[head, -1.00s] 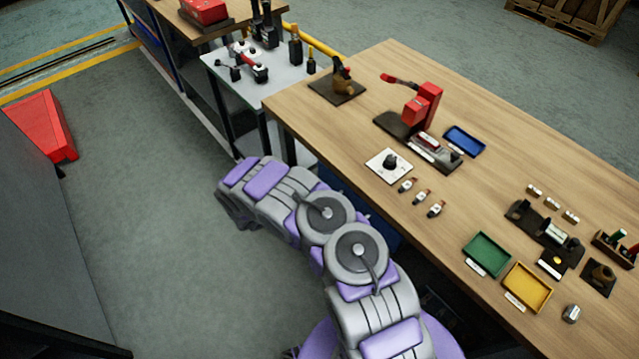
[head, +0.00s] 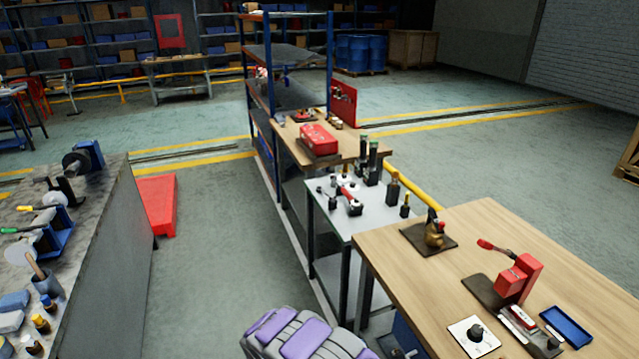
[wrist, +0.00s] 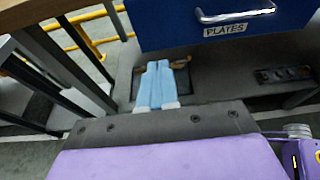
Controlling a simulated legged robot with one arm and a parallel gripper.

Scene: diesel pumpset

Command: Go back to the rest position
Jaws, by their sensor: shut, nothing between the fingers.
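My gripper (wrist: 158,66) shows in the wrist view as two light blue fingers lying side by side, shut with nothing between them. A blue drawer (wrist: 185,22) with a metal handle and a "PLATES" label is above and beyond the fingertips. In the head view only a grey and purple piece of my arm shows at the bottom edge; the gripper itself is hidden there.
A wooden workbench (head: 480,235) with a red press (head: 520,275) stands at right. A grey side table (head: 350,215) adjoins it. A cluttered metal bench (head: 115,200) and a red block (head: 157,205) stand at left. Floor between (head: 215,260) is clear.

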